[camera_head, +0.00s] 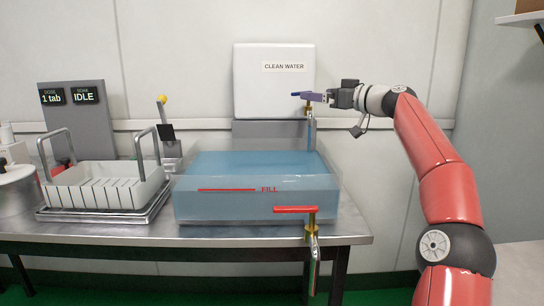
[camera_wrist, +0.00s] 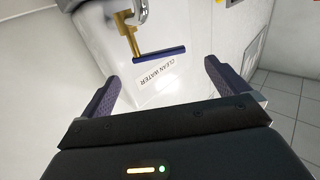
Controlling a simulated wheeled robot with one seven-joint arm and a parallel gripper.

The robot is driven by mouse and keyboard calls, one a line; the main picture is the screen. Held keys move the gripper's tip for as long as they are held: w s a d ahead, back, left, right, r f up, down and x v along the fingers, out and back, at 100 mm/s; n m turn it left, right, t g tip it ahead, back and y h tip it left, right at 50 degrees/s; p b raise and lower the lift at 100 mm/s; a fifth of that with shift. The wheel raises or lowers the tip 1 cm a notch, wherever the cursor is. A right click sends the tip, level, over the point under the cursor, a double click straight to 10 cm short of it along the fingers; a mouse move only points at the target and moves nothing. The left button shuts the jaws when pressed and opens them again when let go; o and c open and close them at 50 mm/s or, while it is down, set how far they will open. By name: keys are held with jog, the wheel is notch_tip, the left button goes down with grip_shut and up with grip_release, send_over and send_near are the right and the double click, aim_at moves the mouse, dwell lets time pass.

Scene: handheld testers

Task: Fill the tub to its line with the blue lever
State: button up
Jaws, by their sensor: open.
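The blue lever (camera_head: 296,94) sits on a brass tap at the right of the white clean water tank (camera_head: 264,80). In the wrist view the blue lever (camera_wrist: 158,54) lies crosswise beyond my fingertips, apart from them. My gripper (camera_head: 314,97) is open and empty beside the lever; in the wrist view its purple fingers (camera_wrist: 163,85) stand wide apart. The clear tub (camera_head: 190,210) below the tap looks bluish and bears a red fill line (camera_head: 226,190).
A red lever (camera_head: 295,209) on a second brass tap is at the tub's front right. A white slotted basket (camera_head: 105,190) with tall handles stands left of the tub. A grey panel (camera_head: 80,120) reads "IDLE". The metal table (camera_head: 150,238) is bare along its front.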

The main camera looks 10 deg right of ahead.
jog(key=p+x, duration=0.4)
jog(key=x, duration=0.3)
jog(key=shift+w+a+r+p, duration=0.1)
jog(key=shift+w+p, duration=0.2)
jog(key=shift+p, duration=0.05)
